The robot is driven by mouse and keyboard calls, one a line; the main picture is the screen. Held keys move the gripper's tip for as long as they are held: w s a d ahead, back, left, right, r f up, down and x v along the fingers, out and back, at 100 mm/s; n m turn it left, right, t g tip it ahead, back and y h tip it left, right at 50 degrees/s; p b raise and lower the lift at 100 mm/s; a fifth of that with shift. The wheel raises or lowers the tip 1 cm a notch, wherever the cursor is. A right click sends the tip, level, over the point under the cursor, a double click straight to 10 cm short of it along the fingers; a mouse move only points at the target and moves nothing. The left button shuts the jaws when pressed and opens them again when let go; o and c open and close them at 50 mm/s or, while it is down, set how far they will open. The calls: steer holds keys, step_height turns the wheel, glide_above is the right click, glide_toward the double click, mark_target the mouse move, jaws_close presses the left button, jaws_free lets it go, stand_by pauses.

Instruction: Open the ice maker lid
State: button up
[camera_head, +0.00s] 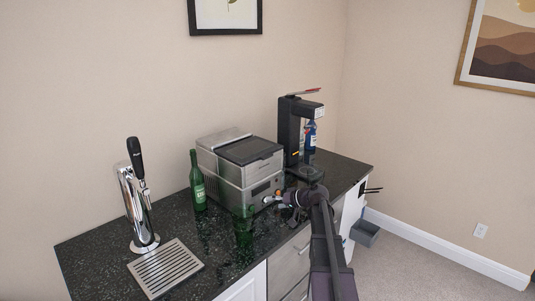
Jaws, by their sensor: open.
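The ice maker (230,185) is a silver, boxy machine on the dark speckled counter. Its lid (251,150), with a dark top panel and a silver front edge, lies flat and looks closed. My gripper (279,198) is open at the machine's lower front right, near the control panel with its knob and small display. It is below the lid's front edge and apart from the lid. My arm comes in from the lower right. The fingertips are small in view, and whether they touch the machine's front cannot be told.
A green bottle (198,182) stands left of the ice maker, and green glasses (243,228) stand in front. A black dispenser (293,130) with a blue bottle stands to the right. A chrome beer tap (137,205) and drip tray (166,269) are at the left.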

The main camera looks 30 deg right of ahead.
mark_target(268, 157)
steer(key=s+d+r+n+t+h+p, duration=0.1)
steer(key=d+r+n+t+p, duration=0.4)
steer(key=r, duration=0.9)
steer(key=shift+s+d+r+n+t, duration=0.3)
steer(key=shift+s+d+n+t, duration=0.3)
steer(key=shift+d+n+t, duration=0.4)
steer(key=shift+w, duration=0.1)
steer(key=x, duration=1.3)
steer(key=shift+w+a+f, duration=0.15)
steer(key=shift+w+f, duration=0.1)
steer(key=shift+w, duration=0.1)
steer(key=shift+p, duration=0.3)
steer(key=c, duration=1.1)
